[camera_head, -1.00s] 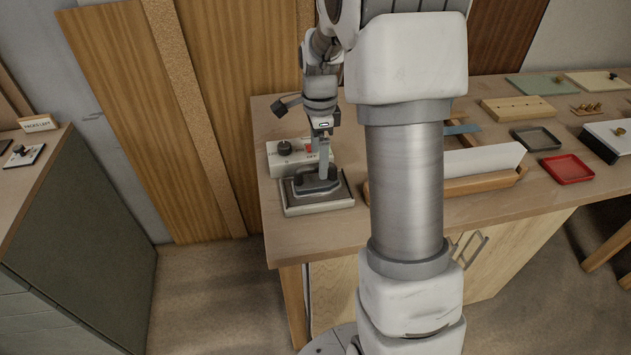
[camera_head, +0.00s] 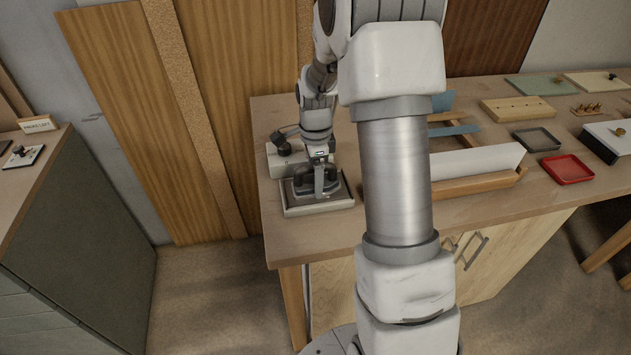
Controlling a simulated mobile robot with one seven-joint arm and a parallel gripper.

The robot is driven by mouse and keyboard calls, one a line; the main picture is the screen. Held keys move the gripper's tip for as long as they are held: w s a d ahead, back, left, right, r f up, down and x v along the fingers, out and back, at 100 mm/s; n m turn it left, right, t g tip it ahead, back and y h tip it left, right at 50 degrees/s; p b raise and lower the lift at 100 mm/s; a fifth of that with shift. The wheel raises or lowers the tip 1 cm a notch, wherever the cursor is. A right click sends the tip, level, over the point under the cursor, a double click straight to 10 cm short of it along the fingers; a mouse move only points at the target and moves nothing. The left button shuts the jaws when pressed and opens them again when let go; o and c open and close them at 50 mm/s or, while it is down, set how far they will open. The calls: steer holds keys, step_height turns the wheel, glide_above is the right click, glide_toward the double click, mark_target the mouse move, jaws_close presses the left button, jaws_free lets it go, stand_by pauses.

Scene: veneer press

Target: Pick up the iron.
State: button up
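The iron (camera_head: 303,181) is a dark, low block with a handle. It sits on a light-rimmed stand (camera_head: 318,208) at the left front corner of the workbench. My gripper (camera_head: 319,190) points down at the iron's handle, with its fingers overlapping the handle in this view. One finger shows in front of the handle; the other is hidden. I cannot tell whether the fingers are open or closed on the handle.
A pale control box (camera_head: 287,160) with a dark knob stands just behind the iron. To the right are a wooden rack with a white sheet (camera_head: 480,162), a red tray (camera_head: 567,168) and a grey tray (camera_head: 536,138). My arm hides part of the bench.

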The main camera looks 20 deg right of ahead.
steer(key=c, duration=0.9)
steer(key=shift+c, duration=0.2)
steer(key=shift+r, duration=0.2)
